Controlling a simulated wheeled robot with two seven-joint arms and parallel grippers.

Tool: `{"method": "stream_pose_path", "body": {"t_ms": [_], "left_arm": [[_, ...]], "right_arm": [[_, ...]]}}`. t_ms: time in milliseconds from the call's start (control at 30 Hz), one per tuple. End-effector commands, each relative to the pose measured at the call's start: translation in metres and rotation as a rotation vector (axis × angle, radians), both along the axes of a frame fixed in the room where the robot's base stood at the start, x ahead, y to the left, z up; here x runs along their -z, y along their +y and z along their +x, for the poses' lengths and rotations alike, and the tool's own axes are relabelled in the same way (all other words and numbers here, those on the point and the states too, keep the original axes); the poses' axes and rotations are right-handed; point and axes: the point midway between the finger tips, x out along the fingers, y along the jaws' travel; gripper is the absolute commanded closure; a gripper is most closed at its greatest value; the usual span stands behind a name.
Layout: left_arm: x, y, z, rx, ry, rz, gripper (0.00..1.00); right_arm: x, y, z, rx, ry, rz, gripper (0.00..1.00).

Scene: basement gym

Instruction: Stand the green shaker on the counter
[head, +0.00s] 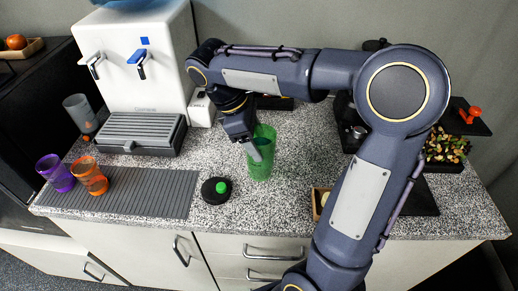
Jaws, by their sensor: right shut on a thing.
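The green shaker (262,160) is a translucent green cup, upright at the middle of the speckled counter (235,226). Its base appears to be at the counter surface. My right gripper (255,152) reaches down from above and is shut on the shaker's upper left wall. One finger hides part of the rim. A black lid with a green cap (217,190) lies on the counter just left of the shaker. My left gripper is not in view.
A white water dispenser (140,70) with a grey drip tray (127,133) stands at the back left. Purple (55,173) and orange (89,177) cups stand on a ribbed grey mat (150,193). A small wooden box (318,203) is to the right, partly behind my arm.

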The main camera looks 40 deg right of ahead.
Motion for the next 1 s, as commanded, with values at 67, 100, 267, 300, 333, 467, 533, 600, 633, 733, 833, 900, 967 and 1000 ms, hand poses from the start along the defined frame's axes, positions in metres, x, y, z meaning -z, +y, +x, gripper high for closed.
{"method": "stream_pose_path", "body": {"t_ms": [67,100,267,300,333,467,533,600,633,733,833,900,967,1000], "left_arm": [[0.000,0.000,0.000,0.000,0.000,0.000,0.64],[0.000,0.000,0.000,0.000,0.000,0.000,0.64],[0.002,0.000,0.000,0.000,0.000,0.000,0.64],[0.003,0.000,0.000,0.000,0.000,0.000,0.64],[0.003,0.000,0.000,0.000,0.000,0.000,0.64],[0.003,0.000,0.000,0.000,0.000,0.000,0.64],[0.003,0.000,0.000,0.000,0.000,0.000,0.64],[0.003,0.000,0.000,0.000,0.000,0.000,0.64],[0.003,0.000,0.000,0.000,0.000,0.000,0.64],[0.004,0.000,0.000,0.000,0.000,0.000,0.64],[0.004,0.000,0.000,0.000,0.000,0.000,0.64],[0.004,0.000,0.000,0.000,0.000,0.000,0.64],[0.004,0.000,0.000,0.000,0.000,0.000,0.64],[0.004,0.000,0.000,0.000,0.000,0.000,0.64]], "right_arm": [[0.003,-0.003,0.001,0.000,0.001,0.000,0.90],[0.006,-0.005,0.001,0.001,0.001,0.000,0.90],[0.028,-0.011,0.003,-0.001,0.005,-0.001,0.90],[0.034,-0.011,0.003,-0.001,0.003,-0.001,0.90],[0.037,-0.011,0.003,-0.001,0.003,0.000,0.90],[0.044,-0.011,0.003,0.000,0.000,0.000,0.90],[0.044,-0.011,0.003,0.000,-0.001,0.000,0.90],[0.043,-0.011,0.003,0.000,-0.001,0.000,0.90],[0.043,-0.011,0.003,0.000,-0.001,0.000,0.90],[0.045,-0.011,0.003,0.000,0.000,0.000,0.90],[0.047,-0.011,0.003,0.000,0.000,0.000,0.34],[0.046,-0.011,0.003,0.000,0.000,0.000,0.25],[0.046,-0.011,0.003,0.000,0.000,0.000,0.17],[0.046,-0.011,0.003,0.000,0.000,0.000,0.17]]}}
